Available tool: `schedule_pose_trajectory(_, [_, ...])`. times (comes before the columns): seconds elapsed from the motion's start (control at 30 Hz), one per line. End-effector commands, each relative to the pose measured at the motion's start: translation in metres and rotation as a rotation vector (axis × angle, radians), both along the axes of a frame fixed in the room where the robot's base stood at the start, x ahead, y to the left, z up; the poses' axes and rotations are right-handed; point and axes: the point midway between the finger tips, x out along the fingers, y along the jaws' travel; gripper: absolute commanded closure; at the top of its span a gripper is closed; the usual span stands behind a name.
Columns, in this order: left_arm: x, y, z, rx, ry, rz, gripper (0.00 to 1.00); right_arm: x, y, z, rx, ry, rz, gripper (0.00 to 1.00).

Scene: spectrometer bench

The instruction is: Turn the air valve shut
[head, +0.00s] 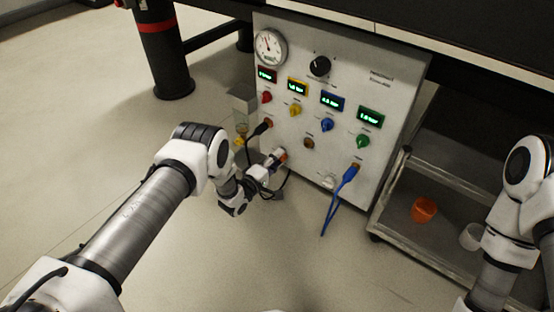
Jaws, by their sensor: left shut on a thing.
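A pale control panel (345,95) stands upright under the bench, with red (266,97), yellow (295,109), blue (326,125) and green (362,141) knobs under lit displays. The labels are too small to read, so I cannot tell by name which part is the air valve. My left gripper (274,160) is at the panel's lower left, shut on a small orange part there, likely a valve handle. The fingers hide most of this part. My right arm shows at the right edge; its gripper is out of view.
A round gauge (270,47) and a black knob (320,66) sit at the panel's top. A black plug (261,128) and a blue plug (350,173) with hanging cables flank the lower panel. A cart (405,240) at right holds an orange cup (424,210) and a white cup (472,236).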

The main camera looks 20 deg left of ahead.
Motion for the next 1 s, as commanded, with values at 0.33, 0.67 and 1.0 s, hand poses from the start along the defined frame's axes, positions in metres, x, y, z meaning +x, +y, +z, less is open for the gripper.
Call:
schedule_pose_trajectory(0.33, [0.000,0.000,0.000,0.001,0.001,0.001,0.39,0.000,0.000,0.000,0.000,0.000,0.000,0.60])
schedule_pose_trajectory(0.67, [-0.002,0.001,0.000,0.001,0.001,0.001,0.39,0.000,0.000,0.000,0.000,0.000,0.000,0.60])
schedule_pose_trajectory(1.0, [-0.068,0.026,-0.001,0.000,0.005,0.004,0.39,0.000,0.000,0.000,0.000,0.000,0.000,0.60])
